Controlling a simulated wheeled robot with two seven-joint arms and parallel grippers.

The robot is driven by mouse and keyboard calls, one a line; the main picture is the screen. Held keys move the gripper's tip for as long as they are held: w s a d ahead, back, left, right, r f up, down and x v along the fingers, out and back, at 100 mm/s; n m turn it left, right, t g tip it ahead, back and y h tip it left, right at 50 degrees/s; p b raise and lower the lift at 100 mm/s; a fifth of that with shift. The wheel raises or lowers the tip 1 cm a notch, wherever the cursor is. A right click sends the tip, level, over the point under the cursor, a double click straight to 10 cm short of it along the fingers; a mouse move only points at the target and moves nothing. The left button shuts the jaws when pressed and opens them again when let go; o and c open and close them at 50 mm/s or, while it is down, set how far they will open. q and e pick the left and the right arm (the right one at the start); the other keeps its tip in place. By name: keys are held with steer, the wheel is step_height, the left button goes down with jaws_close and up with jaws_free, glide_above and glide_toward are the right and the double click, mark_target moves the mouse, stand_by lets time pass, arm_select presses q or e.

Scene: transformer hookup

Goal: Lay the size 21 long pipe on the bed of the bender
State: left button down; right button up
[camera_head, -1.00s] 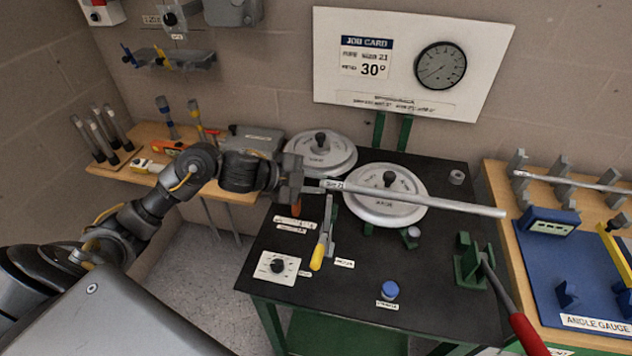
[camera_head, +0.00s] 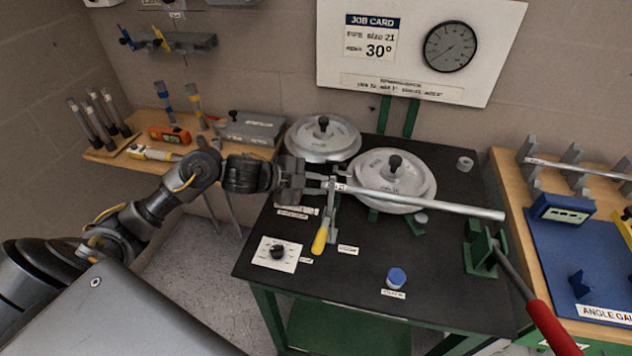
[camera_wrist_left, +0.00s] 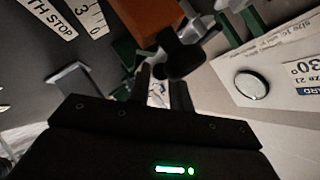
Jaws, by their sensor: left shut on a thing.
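The long grey pipe (camera_head: 440,203) shows in the head view, running from my left gripper out to the right. My left gripper (camera_head: 318,184) is shut on the pipe's left end. The pipe crosses in front of the near edge of the bender's front round former (camera_head: 392,178); I cannot tell whether it touches the bed. Its right end lies above the green bracket (camera_head: 480,252). The bender bed (camera_head: 340,285) is a black table top. In the left wrist view my left gripper's dark fingers (camera_wrist_left: 162,95) show, but the pipe cannot be made out. My right gripper is not in view.
A second round former (camera_head: 322,140) stands behind. A yellow-handled lever (camera_head: 322,238), a dial plate (camera_head: 278,253), a blue-capped button (camera_head: 396,278) and a red-handled lever (camera_head: 550,325) stand on the bender. Wooden benches flank it, the right one holding a blue angle gauge mat (camera_head: 560,255).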

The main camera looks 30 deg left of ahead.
arm_select(q)
steer(key=c, duration=1.2)
jaws_free()
steer(key=shift+s, duration=0.1)
steer(key=shift+b+v, duration=0.85)
steer(key=shift+v, duration=4.55)
